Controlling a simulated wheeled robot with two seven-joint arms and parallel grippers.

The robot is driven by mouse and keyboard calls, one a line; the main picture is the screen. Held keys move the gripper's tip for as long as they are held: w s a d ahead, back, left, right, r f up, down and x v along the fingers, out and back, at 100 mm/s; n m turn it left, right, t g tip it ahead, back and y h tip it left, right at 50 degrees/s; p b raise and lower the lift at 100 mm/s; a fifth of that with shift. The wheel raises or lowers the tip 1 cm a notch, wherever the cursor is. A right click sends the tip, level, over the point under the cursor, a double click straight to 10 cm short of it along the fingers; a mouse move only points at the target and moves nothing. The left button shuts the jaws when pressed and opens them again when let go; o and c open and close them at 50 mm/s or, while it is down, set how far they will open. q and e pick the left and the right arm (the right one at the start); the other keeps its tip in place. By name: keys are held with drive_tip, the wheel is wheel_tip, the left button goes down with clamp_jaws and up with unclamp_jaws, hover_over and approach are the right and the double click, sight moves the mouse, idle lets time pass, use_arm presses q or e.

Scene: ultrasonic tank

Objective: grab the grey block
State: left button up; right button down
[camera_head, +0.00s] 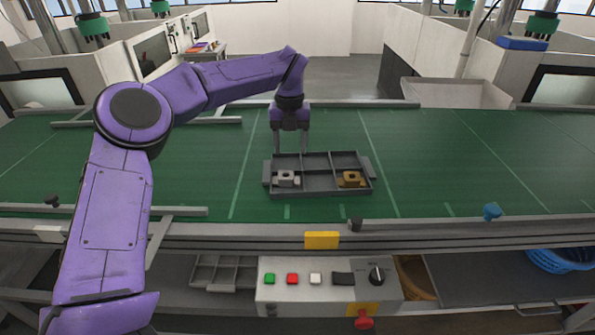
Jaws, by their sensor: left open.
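The grey block (287,179), a small piece with a hole on top, lies in the front left compartment of a dark grey divided tray (320,188). A brown block (351,179) of like shape lies in the tray's front right compartment. My left gripper (290,150) points down at the tray's back left edge, behind and above the grey block. Its two fingers are apart with nothing seen between them. Whether the fingertips touch the tray cannot be told. My right gripper is not in view.
The tray rests on a green conveyor belt (450,165) with grey rails along its edges. Another divided tray (222,272) sits beneath. The belt right of the tray is clear.

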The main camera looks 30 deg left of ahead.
sight(287, 173)
use_arm(q)
drive_tip(key=s+f, duration=0.1)
drive_tip(key=s+f+p, duration=0.1)
drive_tip(key=s+f, duration=0.1)
drive_tip(key=shift+s+a+f+p, duration=0.15)
drive_tip(key=shift+a+f+p, duration=0.1)
drive_tip(key=shift+p, duration=0.1)
drive_tip(key=f, duration=0.1)
drive_tip(key=w+f, duration=0.1)
drive_tip(key=f, duration=0.1)
drive_tip(key=w+f+p, duration=0.1)
drive_tip(key=f, duration=0.1)
drive_tip(key=shift+s+r, duration=0.2)
drive_tip(key=shift+s, duration=0.1)
drive_tip(key=shift+s+r, duration=0.1)
drive_tip(key=shift+s, duration=0.05)
drive_tip(key=c, duration=0.8)
drive_tip(key=shift+c, duration=0.6)
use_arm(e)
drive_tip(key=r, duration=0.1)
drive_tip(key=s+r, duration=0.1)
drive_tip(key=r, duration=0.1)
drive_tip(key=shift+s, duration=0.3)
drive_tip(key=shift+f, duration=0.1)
